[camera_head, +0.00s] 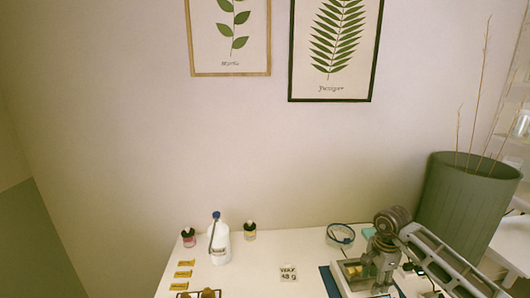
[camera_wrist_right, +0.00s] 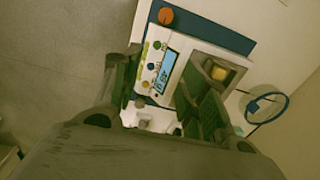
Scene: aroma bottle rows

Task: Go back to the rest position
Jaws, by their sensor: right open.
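My right gripper (camera_head: 380,272) reaches in from the right in the head view, over the scale at the table's right. It is open. In the right wrist view its two dark fingers (camera_wrist_right: 165,85) stand apart, with the scale (camera_wrist_right: 166,72) and its lit blue display visible between and beyond them. A small container with yellowish contents (camera_wrist_right: 218,72) shows by the right finger; I cannot tell whether they touch. I see nothing held between the fingers. My left gripper is in neither view.
A blue-rimmed ring (camera_head: 341,235) lies behind the scale. A green pot (camera_head: 462,205) stands right.

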